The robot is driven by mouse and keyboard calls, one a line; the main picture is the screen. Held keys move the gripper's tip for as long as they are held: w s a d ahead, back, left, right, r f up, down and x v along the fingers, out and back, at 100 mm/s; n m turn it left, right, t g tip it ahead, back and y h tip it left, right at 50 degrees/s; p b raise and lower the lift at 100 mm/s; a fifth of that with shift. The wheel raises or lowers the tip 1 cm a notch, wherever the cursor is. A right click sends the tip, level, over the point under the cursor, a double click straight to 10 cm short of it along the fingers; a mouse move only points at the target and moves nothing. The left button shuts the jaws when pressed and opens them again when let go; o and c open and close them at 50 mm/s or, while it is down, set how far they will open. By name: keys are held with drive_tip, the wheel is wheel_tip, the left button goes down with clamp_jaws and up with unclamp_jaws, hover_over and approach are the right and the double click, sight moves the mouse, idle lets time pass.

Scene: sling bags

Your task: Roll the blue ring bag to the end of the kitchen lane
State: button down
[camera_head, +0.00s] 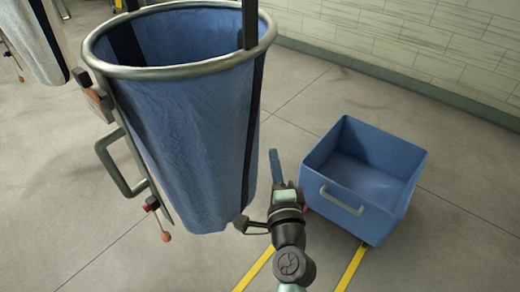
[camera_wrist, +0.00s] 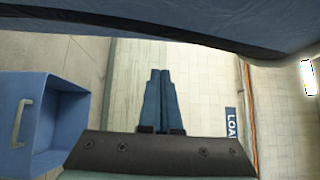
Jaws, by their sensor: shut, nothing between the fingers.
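The blue ring bag (camera_head: 188,135) hangs from a round metal ring (camera_head: 190,72) at the upper left of the head view, with dark straps down its side. A metal handle (camera_head: 118,165) sticks out at its left. My gripper (camera_head: 275,155) is beside the bag's lower right side, with its blue fingers pointing up in the picture. In the wrist view the gripper (camera_wrist: 160,75) is shut and empty, its fingers together. The bag's blue cloth (camera_wrist: 200,20) spans the top of that view. I cannot tell whether the gripper touches the bag.
An empty blue bin (camera_head: 365,178) with a light handle stands just right of my gripper. Yellow floor lines (camera_head: 351,268) run at the bottom. A tiled wall (camera_head: 430,45) is behind. Another bag (camera_head: 35,40) hangs at the far left. Grey floor is open at lower left.

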sight(258, 140)
drive_tip(key=shift+w+a+p, duration=0.3)
drive_tip(key=shift+w+a, duration=0.3)
drive_tip(key=shift+a, duration=0.25)
drive_tip(key=shift+w+a+p, duration=0.25)
drive_tip(key=shift+w+a, duration=0.35)
drive_tip(key=shift+a, duration=0.2)
